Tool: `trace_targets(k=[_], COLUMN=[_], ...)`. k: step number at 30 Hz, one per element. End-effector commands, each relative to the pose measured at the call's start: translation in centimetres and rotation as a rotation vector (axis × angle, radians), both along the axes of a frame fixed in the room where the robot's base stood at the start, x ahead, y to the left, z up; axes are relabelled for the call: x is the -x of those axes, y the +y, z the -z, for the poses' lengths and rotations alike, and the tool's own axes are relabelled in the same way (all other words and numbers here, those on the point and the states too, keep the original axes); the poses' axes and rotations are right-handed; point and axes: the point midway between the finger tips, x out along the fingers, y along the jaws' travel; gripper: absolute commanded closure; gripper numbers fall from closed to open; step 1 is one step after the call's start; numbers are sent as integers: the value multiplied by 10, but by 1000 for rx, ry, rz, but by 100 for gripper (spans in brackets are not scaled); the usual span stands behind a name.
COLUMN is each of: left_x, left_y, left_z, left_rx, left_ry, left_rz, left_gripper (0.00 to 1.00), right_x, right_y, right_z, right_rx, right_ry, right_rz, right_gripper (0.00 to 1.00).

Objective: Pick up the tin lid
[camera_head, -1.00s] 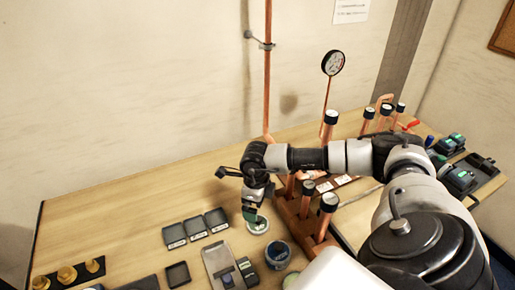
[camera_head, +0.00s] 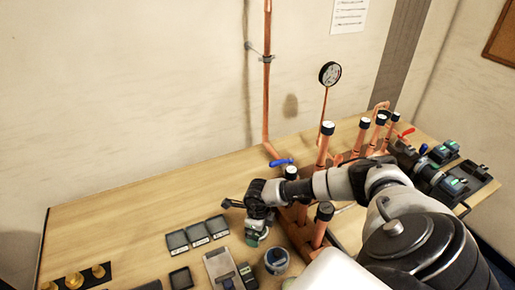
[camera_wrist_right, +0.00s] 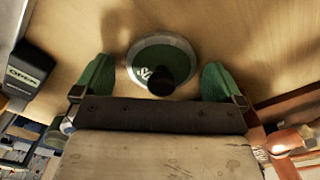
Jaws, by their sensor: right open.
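The tin lid (camera_wrist_right: 162,62) shows in the right wrist view as a round green disc with a silver rim, a white mark and a black knob. It lies on the wooden table. My right gripper (camera_wrist_right: 158,80) is open, with one green finger on each side of the lid and a gap on both sides. In the head view my right gripper (camera_head: 256,236) points down over the lid's place and mostly hides it. An open tin (camera_head: 277,262) with blue inside stands just to the right. My left gripper is not in view.
Small dark trays (camera_head: 198,234) lie left of the gripper, and a grey tray (camera_head: 220,264) lies in front. The copper pipe manifold (camera_head: 318,232) stands close on the right. A box marked OPEN (camera_wrist_right: 25,72) shows at the left of the wrist view. The table's back left is clear.

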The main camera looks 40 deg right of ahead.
Motion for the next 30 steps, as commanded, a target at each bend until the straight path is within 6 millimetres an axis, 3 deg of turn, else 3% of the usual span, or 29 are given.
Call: trace_targets(k=[1,9,19,30], left_x=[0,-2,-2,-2], left_y=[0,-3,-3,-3], left_z=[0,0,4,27], left_rx=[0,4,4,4], left_ry=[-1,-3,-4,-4], left_rz=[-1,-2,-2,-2], left_gripper=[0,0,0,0], right_x=[0,0,-1,-1], right_y=[0,0,-1,-1], right_z=[0,-1,-9,-77], right_rx=[0,0,0,1], right_ry=[0,-1,-3,-5], right_rz=[0,1,1,-1], right_gripper=[5,44,44,44])
